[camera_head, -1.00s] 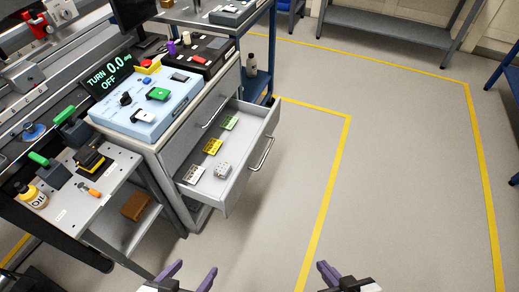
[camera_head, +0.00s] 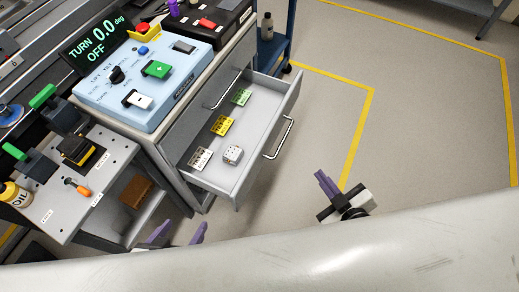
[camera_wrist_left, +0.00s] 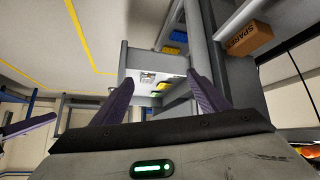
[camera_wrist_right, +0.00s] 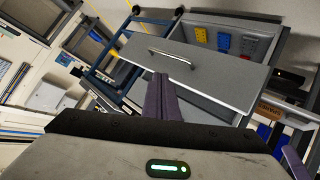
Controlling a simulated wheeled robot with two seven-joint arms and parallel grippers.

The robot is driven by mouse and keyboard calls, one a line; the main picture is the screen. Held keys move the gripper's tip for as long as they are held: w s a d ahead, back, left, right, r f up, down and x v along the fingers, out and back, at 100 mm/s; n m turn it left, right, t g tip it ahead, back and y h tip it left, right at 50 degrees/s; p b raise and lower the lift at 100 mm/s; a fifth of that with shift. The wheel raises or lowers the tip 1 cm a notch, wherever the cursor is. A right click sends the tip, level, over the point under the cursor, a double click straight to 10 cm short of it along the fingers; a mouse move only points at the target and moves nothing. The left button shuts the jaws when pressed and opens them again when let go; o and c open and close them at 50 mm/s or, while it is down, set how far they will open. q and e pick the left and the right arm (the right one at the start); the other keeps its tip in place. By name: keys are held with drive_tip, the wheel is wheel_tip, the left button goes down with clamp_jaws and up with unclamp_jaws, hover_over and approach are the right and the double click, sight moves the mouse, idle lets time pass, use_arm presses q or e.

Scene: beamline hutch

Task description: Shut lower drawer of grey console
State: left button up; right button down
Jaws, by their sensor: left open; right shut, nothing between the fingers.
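The grey console (camera_head: 185,120) carries a pale blue control panel (camera_head: 150,75). Its lower drawer (camera_head: 262,128) stands open, with cards and a small white block (camera_head: 233,154) inside. The drawer's bar handle (camera_head: 278,139) faces right; it also shows in the right wrist view (camera_wrist_right: 170,58). My right gripper (camera_head: 326,183) is shut and empty, right of the drawer front. In the right wrist view its fingertips (camera_wrist_right: 161,78) overlap the front just below the handle; contact cannot be told. My left gripper (camera_head: 178,232) is open and empty, below the drawer's near corner; its fingers frame the left wrist view (camera_wrist_left: 160,80).
My pale arm link crosses the bottom of the head view. A side table (camera_head: 75,200) with tools and an oil bottle (camera_head: 15,195) stands left. A blue cart (camera_head: 275,50) with a bottle is behind the drawer. The floor at right is clear, with yellow lines.

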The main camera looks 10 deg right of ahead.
drive_tip(key=w+d+n+t+y+b, duration=0.2)
drive_tip(key=w+d+n+t+b, duration=0.15)
drive_tip(key=w+n+b, duration=0.5)
drive_tip(key=n+g+y+b, duration=0.6)
drive_tip(key=n+y+b, duration=0.6)
drive_tip(key=n, duration=1.9)
approach(260, 152)
drive_tip(key=shift+t+h, duration=0.25)
drive_tip(key=shift+h, duration=0.05)
drive_tip(key=x, duration=0.3)
drive_tip(key=b+x, duration=0.1)
drive_tip(key=x, duration=0.1)
drive_tip(key=shift+s+a+r, duration=0.1)
drive_tip(key=shift+s+r, duration=0.1)
drive_tip(key=shift+r, duration=0.15)
use_arm(q)
drive_tip(key=d+f, duration=0.2)
drive_tip(key=f, duration=0.6)
drive_tip(key=d+f+h, duration=0.1)
drive_tip(key=d+f, duration=0.1)
drive_tip(key=f, duration=0.5)
drive_tip(key=shift+w+d+f+m+g+h, duration=0.25)
drive_tip(key=shift+w+f+m+g+h, duration=0.1)
drive_tip(key=shift+w, duration=0.1)
use_arm(e)
drive_tip(key=shift+w+a, duration=0.4)
drive_tip(key=shift+a, duration=0.2)
drive_tip(key=shift+a, duration=0.1)
